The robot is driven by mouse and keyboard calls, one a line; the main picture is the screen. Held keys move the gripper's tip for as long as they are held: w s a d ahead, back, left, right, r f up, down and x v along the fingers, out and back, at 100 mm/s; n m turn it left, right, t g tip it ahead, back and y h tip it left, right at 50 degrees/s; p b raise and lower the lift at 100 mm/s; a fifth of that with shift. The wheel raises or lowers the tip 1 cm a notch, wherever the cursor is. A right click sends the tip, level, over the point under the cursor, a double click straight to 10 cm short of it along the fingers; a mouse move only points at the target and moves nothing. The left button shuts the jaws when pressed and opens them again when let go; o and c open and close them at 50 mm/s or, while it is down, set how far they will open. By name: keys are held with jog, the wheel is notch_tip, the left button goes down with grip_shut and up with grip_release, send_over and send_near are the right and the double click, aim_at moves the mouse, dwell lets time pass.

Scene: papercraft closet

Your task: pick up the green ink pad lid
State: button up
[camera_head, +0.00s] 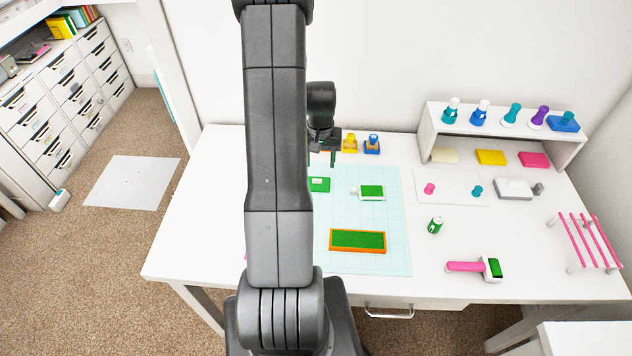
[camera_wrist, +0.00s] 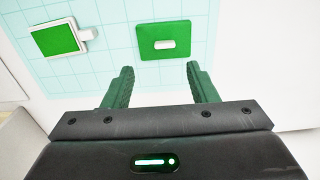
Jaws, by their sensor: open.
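The green ink pad lid (camera_wrist: 148,38) is a flat green rectangle with a small white handle on top. It lies on the pale blue gridded mat (camera_wrist: 112,57). In the head view the lid (camera_head: 322,185) shows just right of my arm. My gripper (camera_wrist: 158,78) is open and empty, with the lid beyond its fingertips in the wrist view. In the head view my gripper (camera_head: 328,160) is behind the lid, above the table's back part. A green ink pad (camera_head: 371,192) with a white frame lies to the lid's right; it also shows in the wrist view (camera_wrist: 59,39).
An orange-framed green pad (camera_head: 357,240) lies on the mat nearer the front. Yellow (camera_head: 349,144) and blue (camera_head: 372,145) items stand at the back. A pink-handled roller (camera_head: 475,267), a green can (camera_head: 435,225) and a white shelf (camera_head: 500,135) are to the right.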

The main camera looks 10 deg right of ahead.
aim_at(317, 179)
jog(key=shift+f, duration=0.8)
jog(key=f, duration=0.1)
jog(key=f+p, duration=0.1)
jog(key=a+f, duration=0.1)
jog(key=shift+s+f, duration=0.3)
jog(key=shift+f+p, duration=0.35)
jog(key=shift+f, duration=0.4)
jog(key=c, duration=1)
jog(key=shift+c, duration=0.2)
jog(key=shift+r, duration=0.15)
